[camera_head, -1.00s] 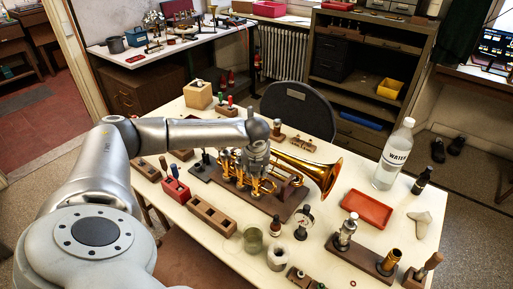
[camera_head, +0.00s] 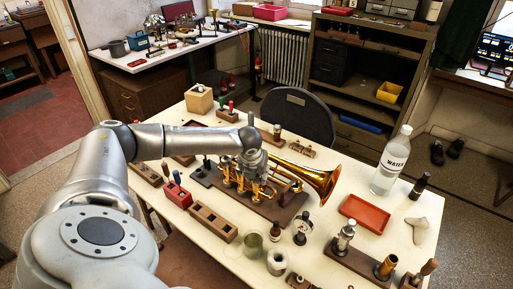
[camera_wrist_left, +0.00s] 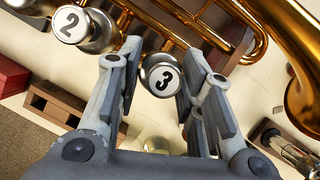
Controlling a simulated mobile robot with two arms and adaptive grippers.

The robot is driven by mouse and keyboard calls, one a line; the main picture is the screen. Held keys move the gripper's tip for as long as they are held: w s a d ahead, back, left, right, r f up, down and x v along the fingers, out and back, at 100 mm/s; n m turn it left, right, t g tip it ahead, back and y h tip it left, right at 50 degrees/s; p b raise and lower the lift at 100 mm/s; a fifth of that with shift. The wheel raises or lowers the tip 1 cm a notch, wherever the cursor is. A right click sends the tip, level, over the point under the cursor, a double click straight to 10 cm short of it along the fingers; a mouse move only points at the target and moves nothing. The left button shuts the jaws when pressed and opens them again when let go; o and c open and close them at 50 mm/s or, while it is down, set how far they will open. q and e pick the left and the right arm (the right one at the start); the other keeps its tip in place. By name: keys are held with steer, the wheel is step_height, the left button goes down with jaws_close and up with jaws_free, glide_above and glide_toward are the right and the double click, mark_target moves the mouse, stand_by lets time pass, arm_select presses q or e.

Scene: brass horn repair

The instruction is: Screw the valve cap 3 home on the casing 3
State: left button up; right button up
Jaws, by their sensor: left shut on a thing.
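The brass horn (camera_head: 318,182) rests on a dark wooden base (camera_head: 285,214) on the table, its bell to the right. My left gripper (camera_head: 248,180) comes down over its valves. In the left wrist view, valve cap 3 (camera_wrist_left: 163,80), silver with a white top marked "3", sits between the two fingers of my left gripper (camera_wrist_left: 160,78). The gripper is shut on it. Valve cap 2 (camera_wrist_left: 72,24) is just to the upper left, outside the fingers. Casing 3 is hidden beneath the cap, so I cannot tell how the cap's lower edge meets it. My right gripper is out of view.
A wooden block with holes (camera_head: 213,222), a glass jar (camera_head: 253,244) and small bottles stand in front of the horn. A red tray (camera_head: 365,212) and a water bottle (camera_head: 391,163) are to the right. The table between horn and tray is clear.

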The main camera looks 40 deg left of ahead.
arm_select(q)
steer(key=shift+w+r+m+h+p, duration=0.15)
steer(key=shift+m+h+p, duration=0.25)
steer(key=shift+m+p, duration=0.65)
steer(key=shift+m+t+h+p, duration=0.3)
steer(key=shift+m+p, duration=0.05)
steer(key=shift+m, duration=0.3)
steer(key=o, duration=1.2)
steer(key=shift+f, duration=0.2)
steer(key=shift+r, duration=0.1)
